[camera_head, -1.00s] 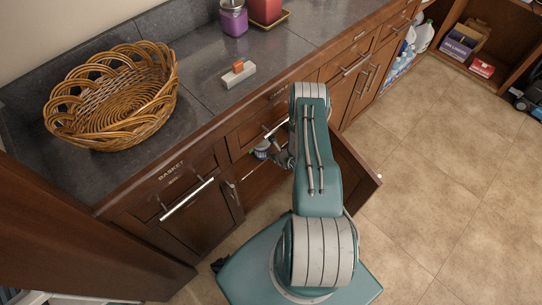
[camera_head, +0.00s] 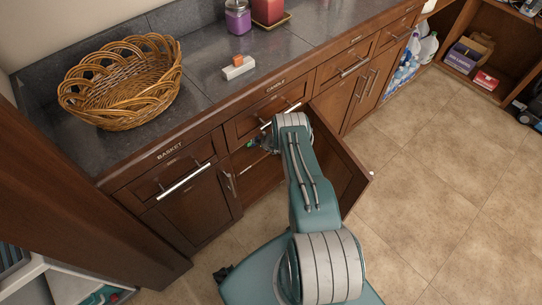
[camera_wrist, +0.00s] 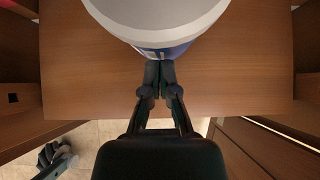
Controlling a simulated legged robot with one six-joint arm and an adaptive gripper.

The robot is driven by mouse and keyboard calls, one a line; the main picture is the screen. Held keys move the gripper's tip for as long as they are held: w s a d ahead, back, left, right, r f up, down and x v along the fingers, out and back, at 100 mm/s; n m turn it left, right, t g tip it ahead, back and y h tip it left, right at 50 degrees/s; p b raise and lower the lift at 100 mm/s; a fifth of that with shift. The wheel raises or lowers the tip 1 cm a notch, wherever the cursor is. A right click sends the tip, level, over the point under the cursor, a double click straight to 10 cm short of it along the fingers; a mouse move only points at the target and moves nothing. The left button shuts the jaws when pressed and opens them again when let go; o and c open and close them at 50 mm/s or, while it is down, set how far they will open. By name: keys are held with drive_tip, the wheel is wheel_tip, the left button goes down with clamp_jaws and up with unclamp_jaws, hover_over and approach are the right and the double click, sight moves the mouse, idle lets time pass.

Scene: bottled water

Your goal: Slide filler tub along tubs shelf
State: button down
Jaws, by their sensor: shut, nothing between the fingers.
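In the wrist view, a white tub (camera_wrist: 160,15) with a blue band stands at the top of the picture on a brown wooden shelf (camera_wrist: 80,75). Its upper part is cut off by the frame, and I cannot read its label. My gripper (camera_wrist: 160,66) is shut with nothing held. Its fingertips are at the tub's near side, against or very close to the blue band; I cannot tell whether they touch. In the head view my arm reaches into an open lower cabinet, and the tub and shelf surface are hidden there.
An open cabinet door (camera_head: 342,165) stands just right of my arm. Above are the dark counter (camera_head: 205,75), a wicker basket (camera_head: 122,85), a purple jar (camera_head: 238,18) and a red candle (camera_head: 268,10). The tiled floor (camera_head: 440,140) to the right is clear.

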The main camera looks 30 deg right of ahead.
drive_tip(key=shift+w+r, duration=0.1)
drive_tip(key=shift+w, duration=0.6)
drive_tip(key=v, duration=0.7)
drive_tip(key=shift+s, duration=0.2)
drive_tip(key=shift+r, duration=0.1)
